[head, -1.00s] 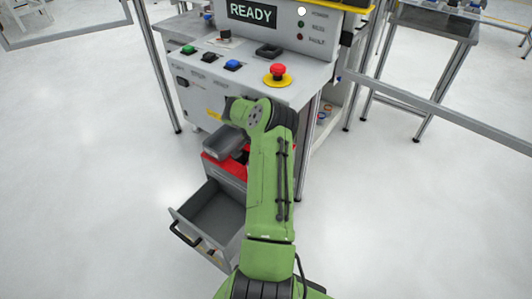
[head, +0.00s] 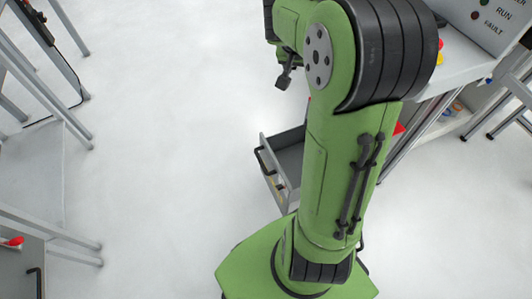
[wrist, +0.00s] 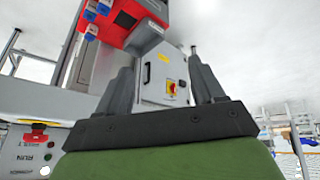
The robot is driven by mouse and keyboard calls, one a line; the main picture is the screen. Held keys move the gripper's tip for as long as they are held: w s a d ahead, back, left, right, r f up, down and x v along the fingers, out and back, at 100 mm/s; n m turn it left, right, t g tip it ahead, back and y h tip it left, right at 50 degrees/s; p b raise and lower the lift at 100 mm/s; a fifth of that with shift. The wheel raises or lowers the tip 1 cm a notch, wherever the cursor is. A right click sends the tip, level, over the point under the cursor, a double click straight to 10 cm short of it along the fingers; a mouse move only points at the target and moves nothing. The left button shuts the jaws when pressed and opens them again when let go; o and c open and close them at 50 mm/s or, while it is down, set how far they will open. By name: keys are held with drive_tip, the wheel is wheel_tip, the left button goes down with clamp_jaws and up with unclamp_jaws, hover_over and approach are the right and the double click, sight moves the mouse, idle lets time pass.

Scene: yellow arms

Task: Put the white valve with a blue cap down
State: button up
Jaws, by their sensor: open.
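I cannot make out a white valve with a blue cap in either current view. My gripper (wrist: 160,65) shows in the wrist view with its two dark fingers spread apart. Nothing is held between them; a grey cabinet with a red and yellow switch (wrist: 171,88) shows behind the gap. In the head view my green arm rises through the middle and hides much of the console side. Only a small dark part near my arm's end shows there, and I cannot tell what it is.
A grey drawer (head: 288,150) stands open behind my arm. The console (head: 465,70) is at upper right. Metal frames (head: 40,80) stand at left, with pale clear floor (head: 170,150) between. The wrist view shows a red box with blue sockets (wrist: 90,14) and a red button (wrist: 36,137).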

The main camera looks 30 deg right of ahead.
drive_tip(key=s+a+r+n+t+y, duration=0.1)
drive_tip(key=s+a+r+n, duration=0.15)
drive_tip(key=a, duration=0.35)
drive_tip(key=s+a+r+n+t, duration=0.1)
drive_tip(key=s+a+r+n, duration=0.2)
drive_tip(key=a, duration=0.4)
drive_tip(key=s+a+f+n+y, duration=0.2)
drive_tip(key=s+a+n+y, duration=0.2)
drive_tip(key=s+a, duration=0.6)
drive_tip(key=s, duration=0.3)
drive_tip(key=shift+s+t, duration=0.15)
drive_tip(key=shift+t, duration=0.15)
